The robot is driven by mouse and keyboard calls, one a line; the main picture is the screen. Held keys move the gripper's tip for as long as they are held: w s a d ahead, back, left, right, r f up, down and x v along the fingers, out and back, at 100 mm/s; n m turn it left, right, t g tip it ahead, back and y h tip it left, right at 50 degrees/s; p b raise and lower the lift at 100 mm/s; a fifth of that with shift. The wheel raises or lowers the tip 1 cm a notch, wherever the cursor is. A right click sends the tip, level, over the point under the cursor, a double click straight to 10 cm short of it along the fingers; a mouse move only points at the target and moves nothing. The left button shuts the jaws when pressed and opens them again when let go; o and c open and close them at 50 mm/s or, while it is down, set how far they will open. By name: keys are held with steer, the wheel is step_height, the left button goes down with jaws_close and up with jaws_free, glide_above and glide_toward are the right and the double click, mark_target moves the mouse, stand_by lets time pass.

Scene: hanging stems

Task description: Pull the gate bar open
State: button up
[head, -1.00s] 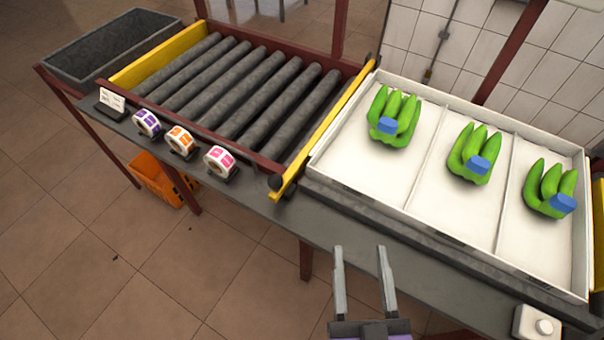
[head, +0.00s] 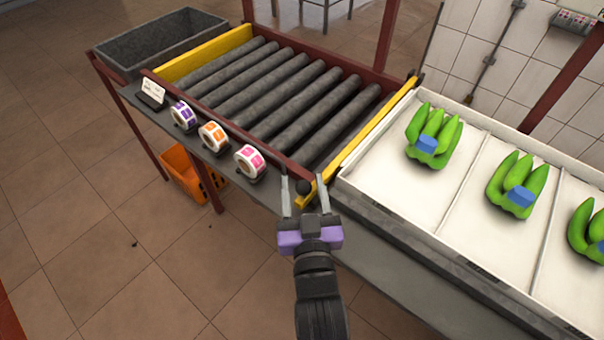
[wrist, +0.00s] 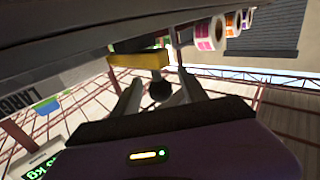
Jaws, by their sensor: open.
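The gate bar (head: 366,137) is a long yellow bar between the roller bed and the white tray. A dark round knob (head: 303,186) sits at its near end. My gripper (head: 305,196) is open, with its two fingers pointing at this near end. In the wrist view the knob (wrist: 160,91) shows between the open fingers, with the yellow bar end (wrist: 137,61) just beyond. I cannot tell whether either finger touches the knob.
A white tray (head: 381,201) with green banana bunches (head: 434,133) lies right of the bar. Grey rollers (head: 268,90) lie left. Label rolls, including a pink one (head: 249,160), stand along the near edge. An orange crate (head: 181,172) is on the floor below.

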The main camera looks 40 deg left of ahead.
steer(key=shift+x, duration=1.35)
jaws_close()
stand_by(0.4)
